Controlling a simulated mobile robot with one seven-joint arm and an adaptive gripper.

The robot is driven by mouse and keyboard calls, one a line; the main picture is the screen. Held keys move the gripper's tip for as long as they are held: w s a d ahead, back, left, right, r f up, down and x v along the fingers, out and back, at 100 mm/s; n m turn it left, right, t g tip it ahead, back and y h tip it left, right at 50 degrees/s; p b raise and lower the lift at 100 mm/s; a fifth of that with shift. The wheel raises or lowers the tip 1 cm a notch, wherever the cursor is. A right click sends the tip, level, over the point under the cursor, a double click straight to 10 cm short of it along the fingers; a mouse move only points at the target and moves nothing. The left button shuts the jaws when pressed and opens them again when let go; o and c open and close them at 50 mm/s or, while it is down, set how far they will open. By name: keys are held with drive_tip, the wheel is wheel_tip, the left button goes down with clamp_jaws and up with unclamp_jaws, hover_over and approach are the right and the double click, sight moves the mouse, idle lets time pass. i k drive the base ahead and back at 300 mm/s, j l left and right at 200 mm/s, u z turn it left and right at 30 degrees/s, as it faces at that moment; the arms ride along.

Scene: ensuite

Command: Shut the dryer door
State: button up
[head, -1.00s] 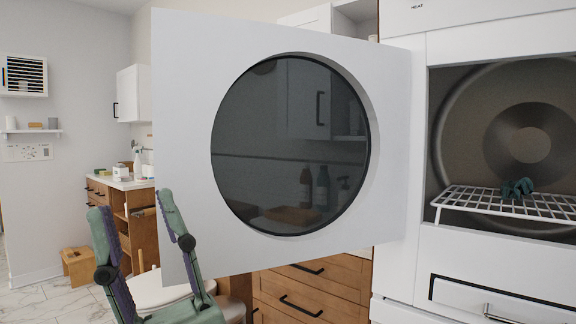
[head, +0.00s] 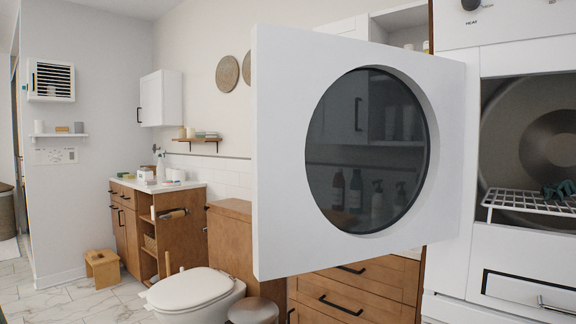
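The dryer door (head: 285,160) is a white square panel with a round dark glass window (head: 367,150). It stands wide open, swung out to the left of the dryer (head: 467,240). The drum opening (head: 530,130) is uncovered at the right edge. Inside it is a white wire rack (head: 530,203) with a small dark teal item (head: 560,189) on it. My gripper is not in the head view now.
A toilet (head: 195,290) and a small bin (head: 254,311) stand left of and below the door. Wooden drawers (head: 355,290) are behind it. A wooden vanity (head: 165,220) and a step stool (head: 102,268) are farther back. Tiled floor (head: 60,301) is clear at the left.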

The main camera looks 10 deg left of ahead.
sight(358, 145)
drive_tip(key=u, duration=1.55)
drive_tip(key=i+l+u, duration=0.15)
drive_tip(key=i, duration=0.4)
drive_tip(key=i+l+u, duration=0.15)
drive_tip(key=i+l, duration=0.4)
drive_tip(key=i, duration=0.6)
drive_tip(key=i+l, duration=0.2)
drive_tip(key=i, duration=0.5)
drive_tip(key=i+z, duration=0.1)
drive_tip(key=z, duration=0.35)
drive_tip(key=i+z, duration=0.15)
drive_tip(key=z, duration=0.25)
drive_tip(key=i+j+z, duration=0.1)
drive_tip(key=z, duration=3.25)
drive_tip(key=k+j+z, duration=0.1)
drive_tip(key=k+z, duration=0.25)
drive_tip(key=k, duration=0.6)
